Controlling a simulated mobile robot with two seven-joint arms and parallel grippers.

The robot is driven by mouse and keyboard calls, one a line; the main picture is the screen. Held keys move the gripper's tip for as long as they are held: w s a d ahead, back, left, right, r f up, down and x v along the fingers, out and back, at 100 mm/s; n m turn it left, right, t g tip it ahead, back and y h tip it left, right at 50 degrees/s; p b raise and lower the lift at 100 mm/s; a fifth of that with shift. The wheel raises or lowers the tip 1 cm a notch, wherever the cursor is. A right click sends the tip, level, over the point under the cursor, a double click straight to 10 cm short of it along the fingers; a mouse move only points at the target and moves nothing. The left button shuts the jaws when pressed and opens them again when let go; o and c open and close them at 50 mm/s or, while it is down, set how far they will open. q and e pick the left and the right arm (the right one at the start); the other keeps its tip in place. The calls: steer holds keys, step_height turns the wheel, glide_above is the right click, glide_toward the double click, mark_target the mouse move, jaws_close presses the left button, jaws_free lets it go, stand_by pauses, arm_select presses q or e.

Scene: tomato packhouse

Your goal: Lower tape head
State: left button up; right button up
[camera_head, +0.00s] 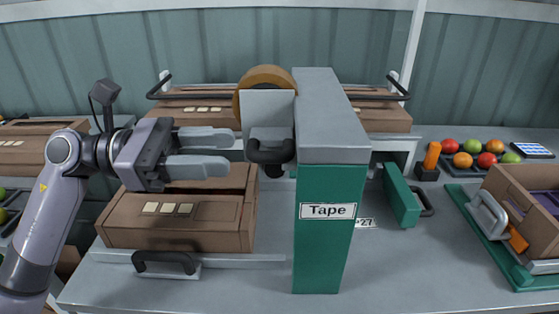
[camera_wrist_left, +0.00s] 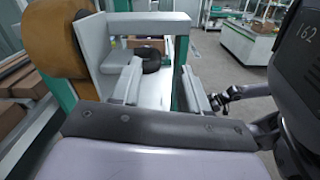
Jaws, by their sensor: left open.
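The tape head (camera_head: 268,108) is a grey block with a brown tape roll (camera_head: 262,82), mounted on the left of a green and grey column labelled Tape (camera_head: 325,225). A black handle (camera_head: 270,152) sticks out at its lower front. My left gripper (camera_head: 229,152) is open and empty, just left of the handle, fingers pointing right toward it. In the left wrist view the black handle (camera_wrist_left: 148,56) shows ahead, beyond the gap between the fingers (camera_wrist_left: 163,85), with the tape roll (camera_wrist_left: 45,38) at the left. My right gripper is not in view.
A brown carton (camera_head: 175,222) lies below my left gripper, with a clamp handle (camera_head: 165,263) in front. Another carton (camera_head: 385,119) stands behind. The front right table is clear.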

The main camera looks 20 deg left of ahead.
mark_target(265, 152)
arm_select(q)
steer(key=x, duration=0.2)
steer(key=p+x, duration=0.1)
steer(key=f+x, duration=0.1)
steer(key=x, duration=0.1)
steer(key=shift+w+d+r+p, duration=0.1)
steer(key=shift+w+d+p, duration=0.2)
steer(key=shift+w+p, duration=0.05)
steer(key=shift+w+d, duration=0.25)
steer(key=shift+d, duration=0.45)
jaws_close()
